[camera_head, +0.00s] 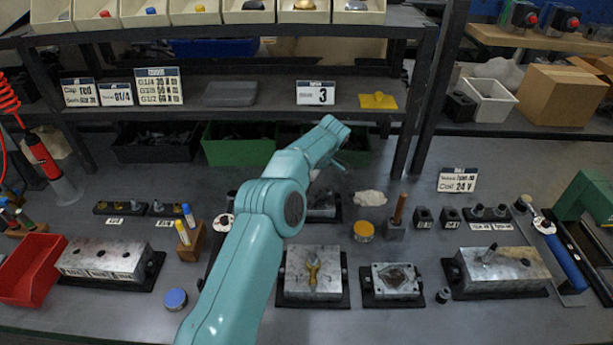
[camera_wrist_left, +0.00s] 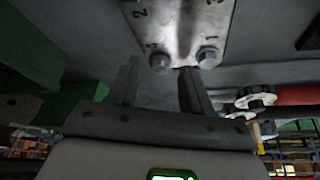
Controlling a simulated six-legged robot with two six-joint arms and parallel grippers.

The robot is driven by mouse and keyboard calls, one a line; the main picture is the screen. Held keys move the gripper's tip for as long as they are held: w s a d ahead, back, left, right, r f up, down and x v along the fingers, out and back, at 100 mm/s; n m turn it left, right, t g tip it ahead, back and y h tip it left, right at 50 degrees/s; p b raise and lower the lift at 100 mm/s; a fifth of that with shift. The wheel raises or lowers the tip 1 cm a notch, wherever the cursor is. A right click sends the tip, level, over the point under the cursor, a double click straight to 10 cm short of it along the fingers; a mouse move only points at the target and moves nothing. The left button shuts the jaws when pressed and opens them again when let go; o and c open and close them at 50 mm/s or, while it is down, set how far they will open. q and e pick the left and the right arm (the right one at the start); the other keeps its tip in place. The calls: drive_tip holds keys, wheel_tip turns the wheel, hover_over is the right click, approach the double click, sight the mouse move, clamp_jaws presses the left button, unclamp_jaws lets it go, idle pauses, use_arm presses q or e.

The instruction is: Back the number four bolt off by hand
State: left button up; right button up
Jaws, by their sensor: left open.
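In the left wrist view, a worn metal block (camera_wrist_left: 183,25) carries stamped numbers and two hex-headed bolts near its edge. The number four bolt (camera_wrist_left: 160,63) sits beside the mark that looks like a 4. The other bolt (camera_wrist_left: 208,57) sits by the 1. My left gripper (camera_wrist_left: 160,74) is open and empty. Its fingertips are either side of the number four bolt in the picture; I cannot tell whether they touch it. In the head view my left arm covers much of a metal block (camera_head: 323,207) at the bench's middle, and the fingers are not clear.
In front stand a block with a brass fitting (camera_head: 313,272), a square-pocketed block (camera_head: 396,281), a right block with a stud (camera_head: 500,268) and a left holed block (camera_head: 103,258). A torque wrench (camera_head: 558,252) lies right. Shelf posts (camera_head: 428,100) rise behind.

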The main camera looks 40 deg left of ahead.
use_arm(q)
drive_tip(key=p+v, duration=0.7)
drive_tip(key=v, duration=0.9)
drive_tip(key=shift+d, duration=0.15)
